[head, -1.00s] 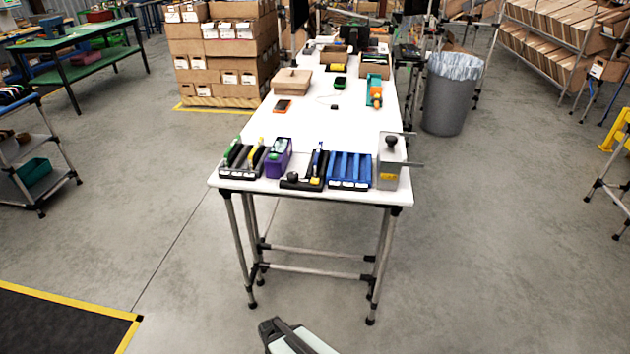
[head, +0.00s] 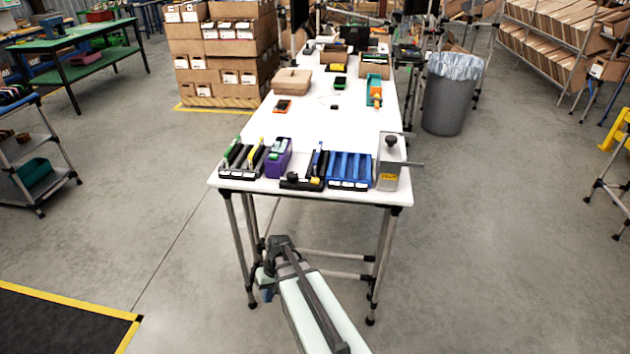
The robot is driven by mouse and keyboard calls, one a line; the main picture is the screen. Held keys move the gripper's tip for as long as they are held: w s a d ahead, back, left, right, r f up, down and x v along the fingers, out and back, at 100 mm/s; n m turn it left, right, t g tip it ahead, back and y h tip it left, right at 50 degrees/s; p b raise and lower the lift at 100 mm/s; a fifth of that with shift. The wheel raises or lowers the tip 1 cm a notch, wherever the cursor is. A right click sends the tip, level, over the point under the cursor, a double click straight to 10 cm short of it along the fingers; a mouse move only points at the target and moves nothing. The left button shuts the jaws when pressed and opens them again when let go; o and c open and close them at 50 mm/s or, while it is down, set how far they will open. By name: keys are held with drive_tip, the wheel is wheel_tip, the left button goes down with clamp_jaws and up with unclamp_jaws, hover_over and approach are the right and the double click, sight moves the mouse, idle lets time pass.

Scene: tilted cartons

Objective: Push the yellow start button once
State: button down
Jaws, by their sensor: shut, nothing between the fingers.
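A small yellow button-like spot (head: 315,181) shows at the front of a black unit (head: 301,184) on the near edge of the white table. A round black knob (head: 291,177) sits left of it. At this size I cannot make out the button's shape or marking. My gripper (head: 279,242) is the dark end of my arm, low in front of the table's near edge, below and left of the yellow spot. It is shut, empty and apart from the table and everything on it. Its fingertips are hard to make out.
On the near edge of the white table (head: 350,120) stand a black rack (head: 240,172), a purple box (head: 278,160), a blue slotted tray (head: 349,170) and a grey box (head: 389,170) with a yellow label and side rod. The floor in front is free.

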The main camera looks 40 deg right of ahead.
drive_tip(key=w+d+r+t, duration=0.2)
drive_tip(key=w+d+r, duration=0.2)
drive_tip(key=r, duration=0.5)
drive_tip(key=w+d+r+t, duration=0.1)
drive_tip(key=w+d+r, duration=0.3)
drive_tip(key=d+r, duration=0.2)
drive_tip(key=w+d+r+t, duration=0.2)
drive_tip(key=w+d+r, duration=0.3)
drive_tip(key=r, duration=0.6)
drive_tip(key=shift+r+t, duration=0.3)
wheel_tip(320, 180, up, 15)
drive_tip(key=m+t, duration=0.2)
drive_tip(key=t, duration=0.1)
hover_over(318, 181)
drive_tip(key=shift+f, duration=0.15)
drive_tip(key=shift+f, duration=4.3)
